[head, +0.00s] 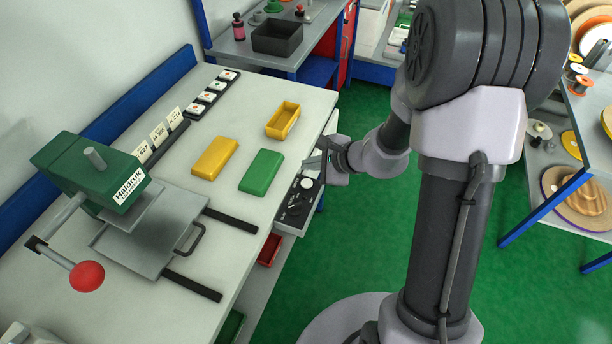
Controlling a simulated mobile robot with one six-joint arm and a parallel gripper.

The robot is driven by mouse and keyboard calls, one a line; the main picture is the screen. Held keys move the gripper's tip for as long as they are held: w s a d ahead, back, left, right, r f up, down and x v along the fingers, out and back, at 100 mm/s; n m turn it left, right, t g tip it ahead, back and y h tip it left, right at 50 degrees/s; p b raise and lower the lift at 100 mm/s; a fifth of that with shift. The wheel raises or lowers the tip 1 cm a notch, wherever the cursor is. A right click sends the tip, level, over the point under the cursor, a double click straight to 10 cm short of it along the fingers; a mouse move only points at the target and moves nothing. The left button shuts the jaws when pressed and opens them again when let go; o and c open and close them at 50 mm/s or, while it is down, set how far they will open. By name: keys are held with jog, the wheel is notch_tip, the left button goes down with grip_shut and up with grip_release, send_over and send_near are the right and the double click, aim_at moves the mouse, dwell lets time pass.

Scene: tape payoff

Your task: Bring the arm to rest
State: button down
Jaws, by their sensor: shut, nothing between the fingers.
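My arm stands at the right of the head view, with its large elbow raised at the top and its wrist bent down toward the bench edge. My gripper (318,163) is at the right edge of the workbench (225,225), close to the green block (262,172) and near the open drawer with dark round parts (298,198). It holds nothing. Its fingers are small in the view and partly hidden by the wrist. I cannot tell whether it touches the bench edge.
A green press (92,172) with a red-balled lever (87,276) stands at the bench's left. A yellow block (215,158) and a yellow open tray (283,119) lie on the bench. Shelves with spools (580,195) stand at right. The green floor (400,250) between is clear.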

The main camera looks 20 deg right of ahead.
jog(key=shift+r, duration=0.75)
